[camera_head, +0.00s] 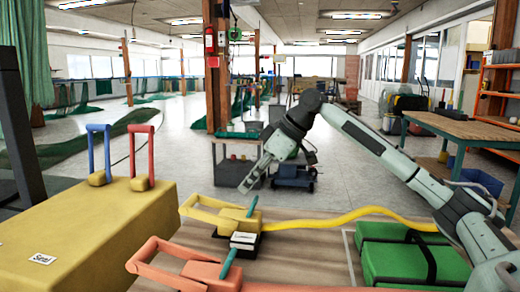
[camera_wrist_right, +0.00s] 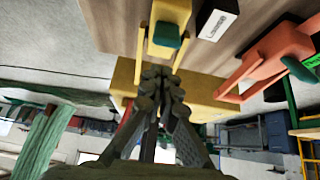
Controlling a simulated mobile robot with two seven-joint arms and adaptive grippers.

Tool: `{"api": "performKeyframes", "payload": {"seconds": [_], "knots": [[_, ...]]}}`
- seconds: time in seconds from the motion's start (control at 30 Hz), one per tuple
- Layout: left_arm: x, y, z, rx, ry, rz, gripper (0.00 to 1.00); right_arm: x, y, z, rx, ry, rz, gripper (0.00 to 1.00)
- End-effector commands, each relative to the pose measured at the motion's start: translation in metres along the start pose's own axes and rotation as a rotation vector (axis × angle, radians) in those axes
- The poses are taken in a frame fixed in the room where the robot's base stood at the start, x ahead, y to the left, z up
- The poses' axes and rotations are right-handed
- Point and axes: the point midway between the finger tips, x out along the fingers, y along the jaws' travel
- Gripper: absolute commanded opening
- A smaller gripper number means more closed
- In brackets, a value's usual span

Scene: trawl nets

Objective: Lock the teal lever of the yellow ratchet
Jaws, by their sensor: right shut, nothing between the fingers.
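The yellow ratchet (camera_head: 232,218) lies on the wooden table, its yellow handle frame reaching left and a yellow strap running right. Its teal lever (camera_head: 253,205) sticks up, leaning slightly right. In the right wrist view the yellow ratchet (camera_wrist_right: 158,48) is at top centre with the teal lever end (camera_wrist_right: 167,34) on it. My right gripper (camera_head: 245,188) is shut and empty, pointing down above and beyond the ratchet, near the lever; its fingertips (camera_wrist_right: 160,72) show just below the ratchet in the wrist view. I cannot tell whether they touch. My left gripper is not in view.
A red-orange ratchet (camera_head: 205,272) with its own raised teal lever (camera_head: 231,262) sits in front. A black-and-white label block (camera_head: 243,241) stands between the ratchets. A strapped green case (camera_head: 400,260) lies right; a yellow block (camera_head: 75,235) with blue and red handles stands left.

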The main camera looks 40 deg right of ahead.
Motion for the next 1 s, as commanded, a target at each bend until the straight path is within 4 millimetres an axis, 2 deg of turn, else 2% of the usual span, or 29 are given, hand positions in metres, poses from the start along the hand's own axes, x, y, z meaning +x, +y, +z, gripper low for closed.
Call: {"api": "performKeyframes", "payload": {"seconds": [0.03, 0.17, 0.37, 0.6, 0.7, 0.83, 1.0], "knots": [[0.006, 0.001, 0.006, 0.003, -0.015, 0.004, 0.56, -0.004, -0.001, -0.008, 0.0, 0.001, -0.002, 0.0], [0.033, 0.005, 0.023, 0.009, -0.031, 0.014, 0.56, -0.003, -0.001, -0.016, 0.002, 0.0, -0.001, 0.0], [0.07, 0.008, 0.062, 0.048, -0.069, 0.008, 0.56, -0.002, -0.004, -0.029, 0.007, 0.001, 0.003, 0.0], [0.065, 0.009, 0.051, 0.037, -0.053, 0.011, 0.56, -0.058, -0.002, -0.021, 0.008, 0.001, 0.009, 0.0], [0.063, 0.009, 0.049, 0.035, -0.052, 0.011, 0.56, -0.076, -0.003, -0.019, 0.008, 0.001, 0.007, 0.0], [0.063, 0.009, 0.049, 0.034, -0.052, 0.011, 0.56, -0.091, -0.003, -0.018, 0.007, 0.0, 0.005, 0.0], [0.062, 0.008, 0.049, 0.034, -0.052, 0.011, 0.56, -0.099, -0.003, -0.018, 0.007, 0.001, 0.005, 0.0]]}}
